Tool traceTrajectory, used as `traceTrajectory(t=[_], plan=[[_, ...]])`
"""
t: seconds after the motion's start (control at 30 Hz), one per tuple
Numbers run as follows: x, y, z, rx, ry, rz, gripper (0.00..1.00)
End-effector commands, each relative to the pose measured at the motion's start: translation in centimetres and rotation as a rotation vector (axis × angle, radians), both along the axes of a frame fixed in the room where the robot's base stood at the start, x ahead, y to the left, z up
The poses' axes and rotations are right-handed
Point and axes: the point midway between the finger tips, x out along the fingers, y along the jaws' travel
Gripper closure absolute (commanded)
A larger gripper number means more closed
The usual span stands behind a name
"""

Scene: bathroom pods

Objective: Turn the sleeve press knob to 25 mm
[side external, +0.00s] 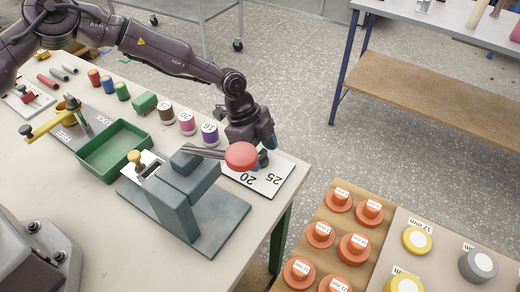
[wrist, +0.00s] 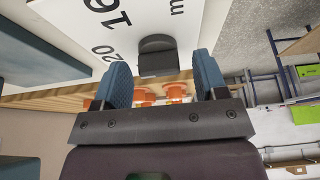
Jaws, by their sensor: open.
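The dial plate (side external: 268,182) is white with black numbers; 20 and 25 read in the side view, and 16 and 20 in the wrist view (wrist: 125,50). The dark knob (wrist: 157,58) stands on the plate and shows between my blue fingers in the wrist view. In the side view it is mostly hidden behind the red ball and my gripper. My gripper (side external: 258,141) is open over the plate, its fingers either side of the knob with gaps. Which number the knob points to cannot be told. The grey-blue sleeve press (side external: 178,205) stands left of the plate.
The press lever's red ball (side external: 241,155) is right beside my gripper. A green tray (side external: 113,150) and several colored spools (side external: 187,122) stand left on the table. Orange pieces (side external: 354,246) lie on a lower board to the right, past the table edge.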

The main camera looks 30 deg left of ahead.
Motion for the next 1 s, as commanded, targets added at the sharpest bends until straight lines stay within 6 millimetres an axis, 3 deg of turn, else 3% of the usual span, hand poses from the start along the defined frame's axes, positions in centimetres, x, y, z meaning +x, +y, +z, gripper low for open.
traceTrajectory(t=[0.07,0.2,0.3,0.67,1.0], plan=[[0.0,0.02,0.01,0.0,0.0,0.0,0.34],[0.0,0.02,0.02,0.0,0.0,0.0,0.66],[0.0,0.02,0.03,0.0,0.0,0.0,0.83],[-0.03,0.03,0.05,0.001,0.001,0.054,0.83],[-0.11,0.01,0.1,0.003,-0.001,0.296,0.83]])
